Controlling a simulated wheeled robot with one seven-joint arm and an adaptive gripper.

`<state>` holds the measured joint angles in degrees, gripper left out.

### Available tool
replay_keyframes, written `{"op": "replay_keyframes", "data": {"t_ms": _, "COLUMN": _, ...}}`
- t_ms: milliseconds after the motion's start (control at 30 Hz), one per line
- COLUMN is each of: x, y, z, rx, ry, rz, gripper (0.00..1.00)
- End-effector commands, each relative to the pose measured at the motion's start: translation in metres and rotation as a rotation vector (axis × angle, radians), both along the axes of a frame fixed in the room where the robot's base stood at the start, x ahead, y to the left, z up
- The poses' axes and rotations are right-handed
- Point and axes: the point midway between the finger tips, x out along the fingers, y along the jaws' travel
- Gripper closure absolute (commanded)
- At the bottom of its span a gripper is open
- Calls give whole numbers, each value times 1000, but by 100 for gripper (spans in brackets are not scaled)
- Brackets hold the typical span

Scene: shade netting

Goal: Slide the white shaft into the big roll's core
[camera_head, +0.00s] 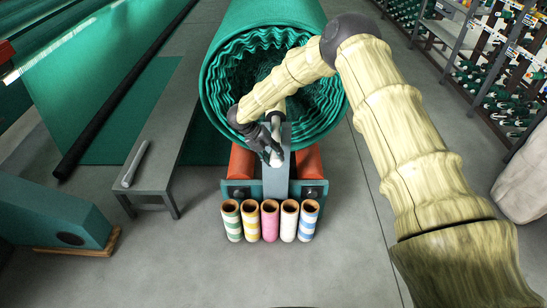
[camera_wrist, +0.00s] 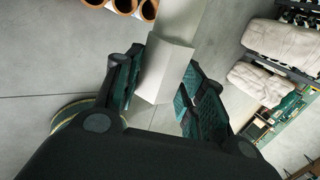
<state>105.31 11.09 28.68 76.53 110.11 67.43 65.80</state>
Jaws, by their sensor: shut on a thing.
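The big roll (camera_head: 230,75) of green netting lies with its crumpled open end facing me at the top middle of the head view. Its core is hidden behind my arm. My gripper (camera_head: 268,150) is in front of the lower part of that end, shut on the white shaft (camera_head: 277,157), a short pale part of which shows at the fingers. In the wrist view, a pale square-edged piece (camera_wrist: 165,72) sits between the dark green finger pads of my gripper (camera_wrist: 158,88). Whether the shaft's far end is inside the core, I cannot tell.
A grey upright (camera_head: 286,160) stands between red rollers (camera_head: 308,162) under the roll. Several coloured tubes (camera_head: 270,222) stand in front. A light grey rod (camera_head: 136,164) lies on the grey bench (camera_head: 158,135). Shelving (camera_head: 485,70) is at right. The front floor is clear.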

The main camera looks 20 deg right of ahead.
Motion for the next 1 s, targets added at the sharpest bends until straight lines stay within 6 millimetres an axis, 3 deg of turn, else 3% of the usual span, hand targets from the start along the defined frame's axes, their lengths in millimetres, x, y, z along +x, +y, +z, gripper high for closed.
{"op": "replay_keyframes", "data": {"t_ms": 1000, "x": 20, "y": -6, "z": 2, "rx": -1, "ry": -3, "rz": -2, "gripper": 100}}
